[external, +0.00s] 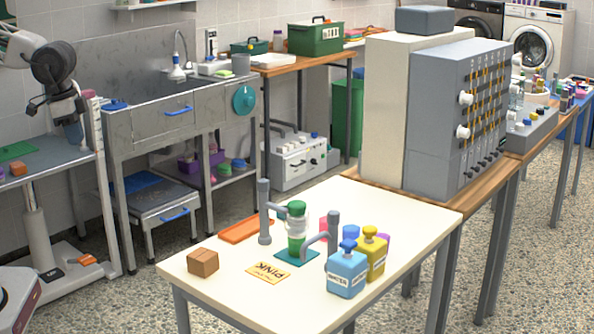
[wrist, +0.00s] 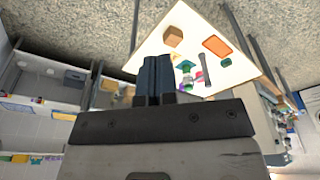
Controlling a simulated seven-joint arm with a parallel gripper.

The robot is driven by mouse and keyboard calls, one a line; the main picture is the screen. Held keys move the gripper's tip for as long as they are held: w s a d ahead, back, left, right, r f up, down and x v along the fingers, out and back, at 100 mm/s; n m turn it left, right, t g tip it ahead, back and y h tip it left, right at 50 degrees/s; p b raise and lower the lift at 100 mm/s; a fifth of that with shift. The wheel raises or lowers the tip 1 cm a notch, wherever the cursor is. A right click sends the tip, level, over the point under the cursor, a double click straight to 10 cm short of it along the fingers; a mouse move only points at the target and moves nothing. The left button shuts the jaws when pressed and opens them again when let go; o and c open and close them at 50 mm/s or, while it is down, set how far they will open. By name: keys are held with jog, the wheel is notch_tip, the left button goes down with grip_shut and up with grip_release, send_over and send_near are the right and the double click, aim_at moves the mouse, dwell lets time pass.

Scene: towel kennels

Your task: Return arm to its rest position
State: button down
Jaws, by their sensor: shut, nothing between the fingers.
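My gripper (wrist: 152,58) shows in the wrist view with its two dark blue fingers together, shut and empty. In the external view my arm reaches in from the upper left edge, and my gripper (external: 74,135) points down near the right side of a grey worktop (external: 60,160). Whether the fingertips touch anything there is hard to tell. The cream table (external: 390,222) is well away from the gripper. On it are a brown box (external: 203,262), an orange tray (external: 245,230) and a green-lidded jar (external: 297,228) among grey posts.
A blue bottle (external: 346,272) and a yellow bottle (external: 373,254) stand at the cream table's front. A steel sink unit (external: 150,128) is right of my gripper. A green item (external: 16,151) and an orange block (external: 18,168) lie on the grey worktop. Open speckled floor separates the tables.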

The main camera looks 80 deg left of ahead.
jog(key=s+f, duration=0.4)
jog(key=s, duration=0.7)
jog(key=shift+s+d+f+m, duration=0.3)
jog(key=shift+s+d, duration=0.05)
dwell(1.7)
